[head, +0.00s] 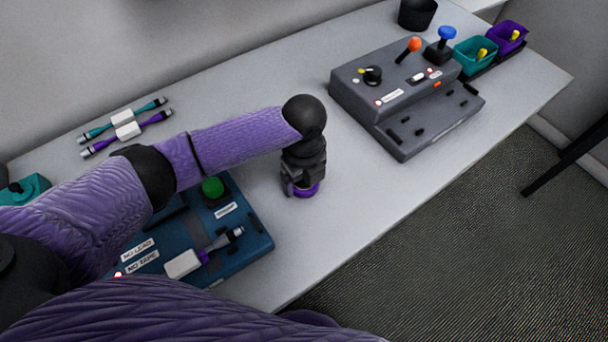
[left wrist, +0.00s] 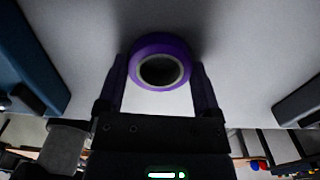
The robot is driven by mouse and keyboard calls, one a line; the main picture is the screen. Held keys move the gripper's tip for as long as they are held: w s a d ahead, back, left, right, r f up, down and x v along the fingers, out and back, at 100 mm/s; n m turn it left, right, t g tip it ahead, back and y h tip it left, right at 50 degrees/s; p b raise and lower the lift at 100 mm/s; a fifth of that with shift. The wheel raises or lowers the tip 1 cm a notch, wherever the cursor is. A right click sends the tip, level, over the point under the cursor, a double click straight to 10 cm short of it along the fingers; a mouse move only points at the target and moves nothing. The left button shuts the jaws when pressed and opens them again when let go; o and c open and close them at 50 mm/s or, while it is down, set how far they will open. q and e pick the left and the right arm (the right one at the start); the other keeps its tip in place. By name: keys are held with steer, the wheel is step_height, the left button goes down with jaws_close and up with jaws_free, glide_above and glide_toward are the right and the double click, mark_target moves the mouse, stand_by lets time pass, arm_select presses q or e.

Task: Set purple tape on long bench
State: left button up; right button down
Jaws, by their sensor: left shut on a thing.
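The purple tape (head: 306,190) is a round roll with a dark hole in its middle. It sits between the fingers of my left gripper (head: 303,186), which is shut on it. In the left wrist view the purple tape (left wrist: 160,47) lies between the two fingertips of my left gripper (left wrist: 160,80). The roll is at or just above the long bench (head: 350,195); I cannot tell whether it touches. The gripper hides most of the roll in the head view. My right gripper does not show.
A blue station (head: 255,247) with a green button and a cable stands left of the gripper. A grey console (head: 360,95) with an orange lever stands to the right. Teal (head: 475,52) and purple (head: 505,37) bins are at the far right. Bench between stations is clear.

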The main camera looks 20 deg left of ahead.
arm_select(q)
steer(key=o, duration=1)
step_height(320, 180, up, 12)
steer(key=p, duration=0.4)
steer(key=shift+r, duration=0.15)
